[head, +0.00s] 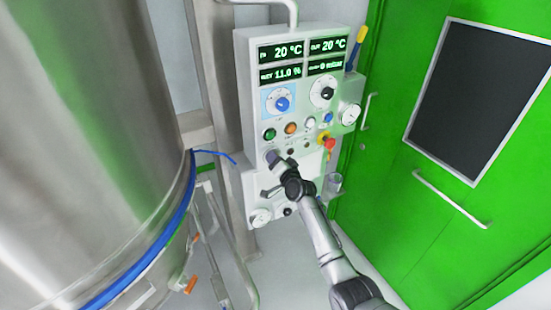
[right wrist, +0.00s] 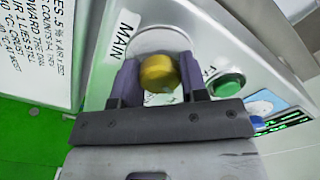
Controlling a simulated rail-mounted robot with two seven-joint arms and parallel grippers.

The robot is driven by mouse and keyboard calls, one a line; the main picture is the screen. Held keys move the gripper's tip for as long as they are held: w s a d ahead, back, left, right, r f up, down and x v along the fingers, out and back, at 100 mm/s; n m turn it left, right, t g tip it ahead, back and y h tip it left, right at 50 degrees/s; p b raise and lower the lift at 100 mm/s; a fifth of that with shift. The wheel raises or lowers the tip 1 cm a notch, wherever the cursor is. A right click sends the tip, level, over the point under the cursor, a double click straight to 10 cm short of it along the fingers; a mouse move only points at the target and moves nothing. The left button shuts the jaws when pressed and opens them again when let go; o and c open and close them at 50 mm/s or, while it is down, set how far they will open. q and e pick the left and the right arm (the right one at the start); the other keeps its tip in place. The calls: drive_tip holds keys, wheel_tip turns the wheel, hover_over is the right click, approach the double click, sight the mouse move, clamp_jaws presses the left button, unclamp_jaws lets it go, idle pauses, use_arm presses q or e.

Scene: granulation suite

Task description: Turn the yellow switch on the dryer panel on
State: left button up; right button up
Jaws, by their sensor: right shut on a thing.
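The dryer panel (head: 303,108) is a light grey box on the wall, with green-lit displays at its top. The yellow switch (right wrist: 158,74) is a round knob beside the label "MAIN" in the right wrist view. My right gripper (right wrist: 160,82) is shut on it, with one dark finger on each side. In the head view my right gripper (head: 272,157) is at the panel's lower left and hides the switch. How far the knob is turned cannot be told. My left gripper is not in view.
A green button (head: 269,134) sits just above the gripper, with an orange button (head: 291,128) beside it. A red emergency stop (head: 328,142) is to the right. A large steel vessel (head: 85,130) stands at left, and a green door (head: 420,205) at right.

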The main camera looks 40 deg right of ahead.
drive_tip(key=shift+m, duration=0.9)
drive_tip(key=o, duration=0.9)
drive_tip(key=shift+o, duration=0.2)
